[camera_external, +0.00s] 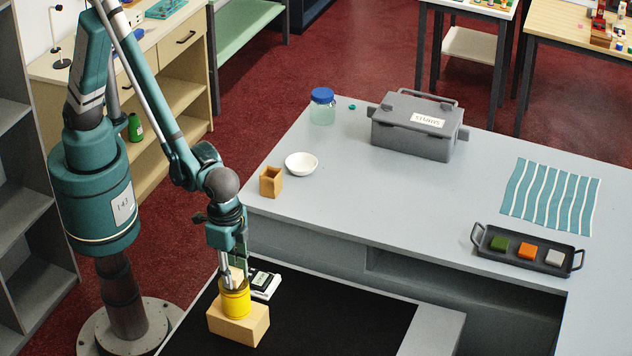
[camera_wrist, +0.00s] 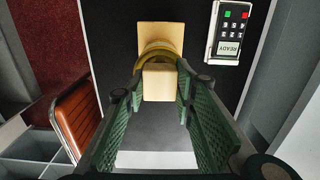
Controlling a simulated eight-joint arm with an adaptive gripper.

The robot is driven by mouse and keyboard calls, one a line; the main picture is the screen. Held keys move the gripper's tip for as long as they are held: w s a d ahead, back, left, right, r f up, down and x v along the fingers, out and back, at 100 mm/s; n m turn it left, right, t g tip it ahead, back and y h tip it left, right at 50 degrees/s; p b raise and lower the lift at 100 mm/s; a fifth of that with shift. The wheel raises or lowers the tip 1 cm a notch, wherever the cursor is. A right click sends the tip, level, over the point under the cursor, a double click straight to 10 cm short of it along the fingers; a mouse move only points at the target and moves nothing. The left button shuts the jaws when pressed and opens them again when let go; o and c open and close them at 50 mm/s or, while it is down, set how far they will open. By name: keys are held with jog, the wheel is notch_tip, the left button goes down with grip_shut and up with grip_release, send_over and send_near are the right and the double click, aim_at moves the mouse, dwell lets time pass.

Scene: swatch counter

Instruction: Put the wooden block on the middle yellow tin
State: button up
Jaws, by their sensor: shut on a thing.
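My gripper (camera_external: 233,284) is low over the black surface, fingers pointing down. In the wrist view its green fingers (camera_wrist: 158,92) are shut on a small pale wooden block (camera_wrist: 158,84), which shows only partly in the external view (camera_external: 237,272). The one yellow tin (camera_external: 236,303) that I see stands upright on a larger tan block (camera_external: 240,325). In the wrist view the tin (camera_wrist: 157,50) is mostly hidden behind the held block, with the larger block (camera_wrist: 160,34) beyond. The held block is directly over the tin; I cannot tell whether they touch.
A small device (camera_external: 265,285) marked READY in the wrist view (camera_wrist: 229,33) lies close by. The grey counter (camera_external: 390,215) behind holds a wooden cup (camera_external: 271,182), a white bowl (camera_external: 301,164), a jar (camera_external: 322,108), a toolbox (camera_external: 415,125) and a tray (camera_external: 484,249). The black surface's right part is clear.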

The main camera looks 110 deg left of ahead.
jog(key=shift+f, duration=0.2)
jog(key=o, duration=0.9)
jog(key=shift+c, duration=0.2)
jog(key=shift+r, duration=0.25)
notch_tip(320, 180, up, 12)
dwell(0.7)
